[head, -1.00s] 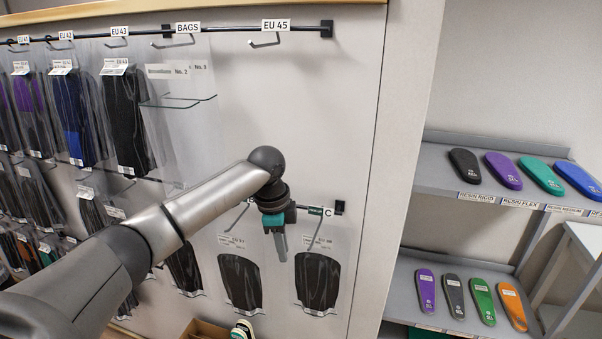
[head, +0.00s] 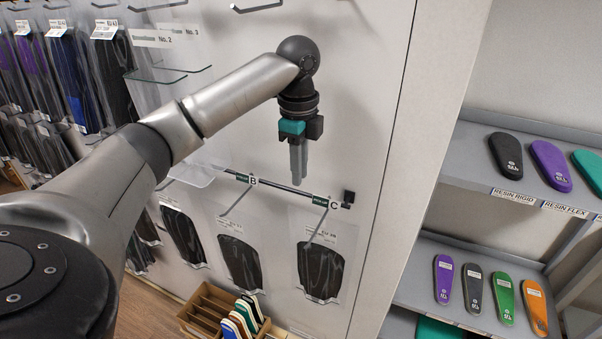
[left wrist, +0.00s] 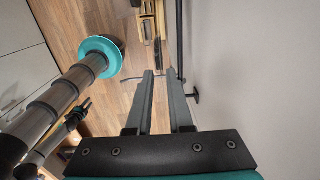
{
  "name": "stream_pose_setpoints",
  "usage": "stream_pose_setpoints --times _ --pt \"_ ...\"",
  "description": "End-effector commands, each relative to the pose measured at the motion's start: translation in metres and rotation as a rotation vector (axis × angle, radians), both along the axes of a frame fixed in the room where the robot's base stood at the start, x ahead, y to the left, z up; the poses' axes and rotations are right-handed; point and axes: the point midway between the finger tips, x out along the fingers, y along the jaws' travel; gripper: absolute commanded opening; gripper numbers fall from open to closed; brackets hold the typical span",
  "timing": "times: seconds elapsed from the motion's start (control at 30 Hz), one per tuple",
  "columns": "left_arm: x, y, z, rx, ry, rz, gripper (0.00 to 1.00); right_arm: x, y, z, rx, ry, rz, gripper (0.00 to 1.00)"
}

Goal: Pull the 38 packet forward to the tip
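The 38 packet (head: 321,270) is a clear bag with a dark insole pair. It hangs at the right end of the lower rail, on the hook under tag C (head: 322,203). Its label is small but appears to read EU 38. My left gripper (head: 298,182) points down in front of the wall panel, above and slightly left of that hook in the head view, apart from the packet. In the left wrist view its two fingers (left wrist: 160,73) are parallel with an empty gap between them.
A similar packet (head: 240,262) hangs left of it under tag B (head: 246,180). A wooden box (head: 210,310) with colored insoles stands below. Upper packets (head: 118,75) hang at left. Shelves with insoles (head: 480,255) stand at right. The panel right of tag C is bare.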

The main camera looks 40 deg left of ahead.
Motion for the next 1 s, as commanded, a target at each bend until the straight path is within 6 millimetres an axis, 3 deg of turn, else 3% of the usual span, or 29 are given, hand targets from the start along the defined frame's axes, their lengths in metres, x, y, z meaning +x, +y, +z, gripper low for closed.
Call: stream_pose_setpoints --times 0.27,0.7,1.0 --pt "0.000 0.000 -0.032 0.001 0.006 0.000 0.19 0.007 0.000 0.000 0.000 -0.011 0.000 0.39" --pt "0.002 0.000 -0.118 0.000 0.005 0.001 0.19 0.010 0.001 0.000 0.001 -0.016 0.001 0.39" --pt "0.003 0.001 -0.149 0.001 0.000 0.001 0.19 0.010 0.001 0.000 0.002 -0.017 0.001 0.39"
